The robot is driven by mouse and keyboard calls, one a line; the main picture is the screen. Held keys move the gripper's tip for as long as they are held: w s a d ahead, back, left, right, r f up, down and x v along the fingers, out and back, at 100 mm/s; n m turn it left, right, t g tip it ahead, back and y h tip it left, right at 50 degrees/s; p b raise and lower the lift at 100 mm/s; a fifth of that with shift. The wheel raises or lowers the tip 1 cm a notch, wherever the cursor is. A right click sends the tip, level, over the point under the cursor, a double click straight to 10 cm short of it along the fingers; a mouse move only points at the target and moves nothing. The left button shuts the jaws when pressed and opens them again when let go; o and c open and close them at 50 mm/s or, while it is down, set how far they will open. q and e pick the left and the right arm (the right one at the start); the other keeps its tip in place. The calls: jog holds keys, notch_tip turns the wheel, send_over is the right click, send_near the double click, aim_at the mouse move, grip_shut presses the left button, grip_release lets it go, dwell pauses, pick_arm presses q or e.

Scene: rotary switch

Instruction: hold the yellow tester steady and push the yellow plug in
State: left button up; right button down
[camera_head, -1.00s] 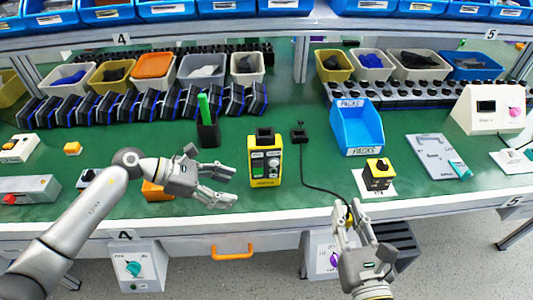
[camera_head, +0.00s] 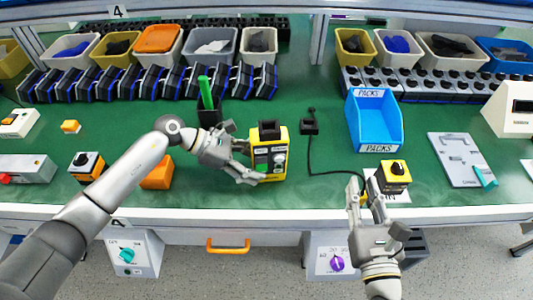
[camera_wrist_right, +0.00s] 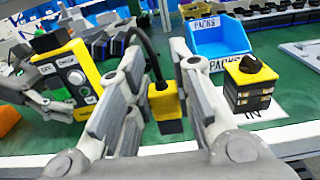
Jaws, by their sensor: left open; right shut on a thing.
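The yellow tester (camera_head: 270,162) stands upright on the green bench, with a grey panel and a green button; it also shows tilted at the left of the right wrist view (camera_wrist_right: 72,78). My left gripper (camera_head: 256,161) is open at the tester's left side, fingers reaching beside and in front of it; I cannot tell whether they touch. My right gripper (camera_head: 364,190) is shut on the yellow plug (camera_wrist_right: 166,104), held near the bench's front edge, to the right of the tester. A black cable runs from the plug to a small black socket block (camera_head: 310,126) behind.
A yellow-black switch box (camera_head: 396,172) on a white label is just right of my right gripper. A blue bin (camera_head: 374,122) stands behind it.

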pick_arm(q)
jog(key=shift+b+x, duration=0.35)
jog(key=shift+x, duration=0.45)
pick_arm(e)
jog(key=shift+f, duration=0.65)
pick_arm(q)
jog(key=shift+d+f, duration=0.1)
jog(key=c, duration=1)
jog(key=o, duration=1.3)
jog(key=shift+c, duration=0.2)
jog(key=c, duration=1.3)
